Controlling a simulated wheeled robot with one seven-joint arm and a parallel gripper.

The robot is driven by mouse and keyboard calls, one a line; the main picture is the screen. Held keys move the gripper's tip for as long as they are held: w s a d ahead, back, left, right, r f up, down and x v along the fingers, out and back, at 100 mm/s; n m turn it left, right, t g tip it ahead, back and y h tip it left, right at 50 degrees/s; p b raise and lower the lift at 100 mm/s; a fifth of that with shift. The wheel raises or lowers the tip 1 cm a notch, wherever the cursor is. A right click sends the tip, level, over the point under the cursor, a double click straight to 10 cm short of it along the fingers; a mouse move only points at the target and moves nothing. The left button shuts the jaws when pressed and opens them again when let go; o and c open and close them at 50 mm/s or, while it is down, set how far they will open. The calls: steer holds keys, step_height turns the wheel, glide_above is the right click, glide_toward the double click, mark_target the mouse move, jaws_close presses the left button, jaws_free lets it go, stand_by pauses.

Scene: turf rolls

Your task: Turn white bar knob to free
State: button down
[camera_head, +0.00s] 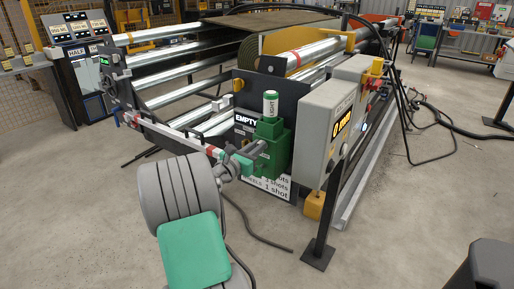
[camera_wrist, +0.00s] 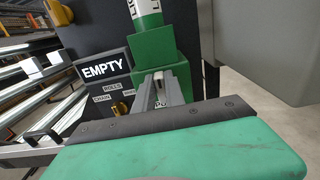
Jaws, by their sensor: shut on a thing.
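The white bar knob (camera_wrist: 157,76) shows as a small pale piece between my fingertips on the front of a green box (camera_wrist: 153,51). My gripper (camera_wrist: 159,84) is shut on it, with one grey finger on each side. Most of the knob is hidden by the fingers, so its exact angle cannot be told. In the head view my gripper (camera_head: 262,147) reaches the front of the green box (camera_head: 272,132) from the left. Lettering just under the fingers is mostly covered, and no "free" mark can be read.
A white-and-green cylinder (camera_head: 271,104) marked "LIGHT" stands on the green box. A dark panel (camera_wrist: 88,45) with an "EMPTY" sign is behind. A grey control box (camera_head: 328,125) stands close on the right. Metal rollers (camera_head: 165,73) lie to the left. The floor in front is mostly clear.

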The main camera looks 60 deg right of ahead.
steer(key=shift+m, duration=0.3)
steer(key=m+p, duration=0.1)
steer(key=m, duration=0.2)
steer(key=shift+s, duration=0.2)
steer(key=m, duration=0.4)
steer(key=shift+s+f+m, duration=0.15)
steer(key=shift+m, duration=0.25)
steer(key=m, duration=0.2)
steer(key=m+b, duration=0.2)
steer(key=m, duration=0.1)
steer(key=shift+s+a+f+m, duration=0.1)
steer(key=shift+s+f+m, duration=0.05)
steer(key=shift+f+m, duration=0.2)
steer(key=shift+m+b, duration=1.1)
steer(key=shift+m, duration=0.75)
steer(key=c, duration=1.4)
jaws_free()
